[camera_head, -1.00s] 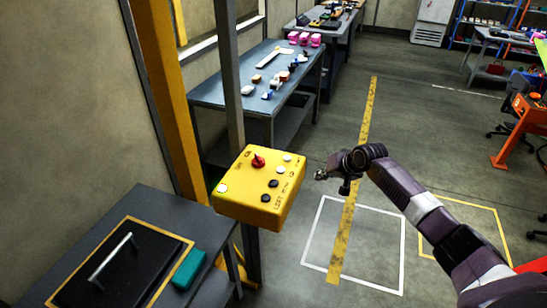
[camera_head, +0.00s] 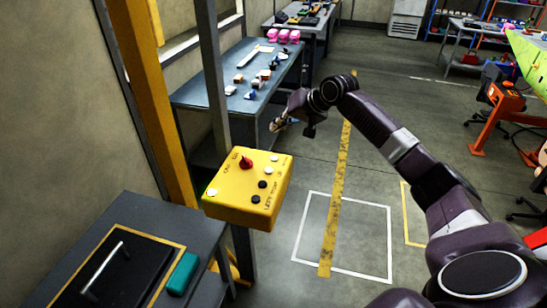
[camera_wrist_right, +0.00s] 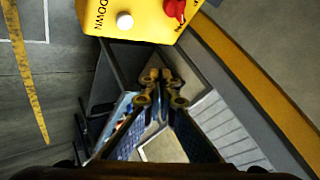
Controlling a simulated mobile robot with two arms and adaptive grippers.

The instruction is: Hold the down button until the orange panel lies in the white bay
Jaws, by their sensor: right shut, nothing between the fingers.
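The yellow control box (camera_head: 235,205) hangs on a grey post at left centre. It has a red knob (camera_head: 246,163) and several white and black buttons. In the right wrist view a white button (camera_wrist_right: 125,20) sits beside the word DOWN on the box. My right gripper (camera_head: 277,125) is shut and empty, in the air above and behind the box, apart from it. The right wrist view shows its fingertips (camera_wrist_right: 163,85) together below the box's edge. I cannot make out the orange panel. My left gripper is not in view.
A grey bench with a black handled plate (camera_head: 130,275) and a teal block (camera_head: 183,273) stands at front left. A blue-topped table (camera_head: 205,92) with small parts is behind. An orange stand (camera_head: 492,130) and a green sheet (camera_head: 530,60) are at right.

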